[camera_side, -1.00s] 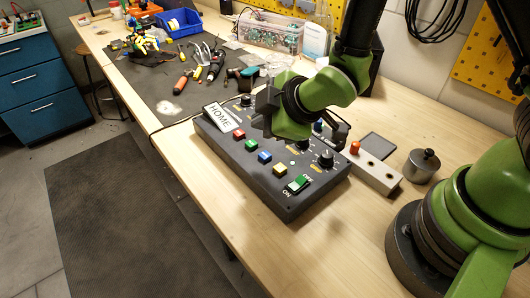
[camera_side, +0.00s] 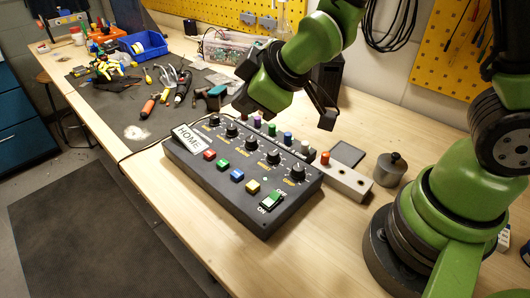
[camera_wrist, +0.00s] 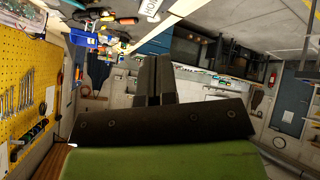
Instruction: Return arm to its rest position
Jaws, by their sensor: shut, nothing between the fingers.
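My gripper (camera_wrist: 153,72) shows in the wrist view, its two dark fingers together with nothing between them. In the side view my green wrist is raised above the back of the dark control box (camera_side: 200,184), clear of its knobs and buttons. The fingertips are hard to make out there. Part of the HOME plate also shows at the top of the wrist view (camera_wrist: 236,8).
A pale block (camera_side: 346,180) with a red-orange peg (camera_side: 325,158) and a metal lidded pot (camera_side: 390,170) stand right of the box. Tools lie on a dark mat (camera_side: 112,112), near a blue bin (camera_side: 143,46). Yellow pegboards (camera_side: 440,50) line the wall behind.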

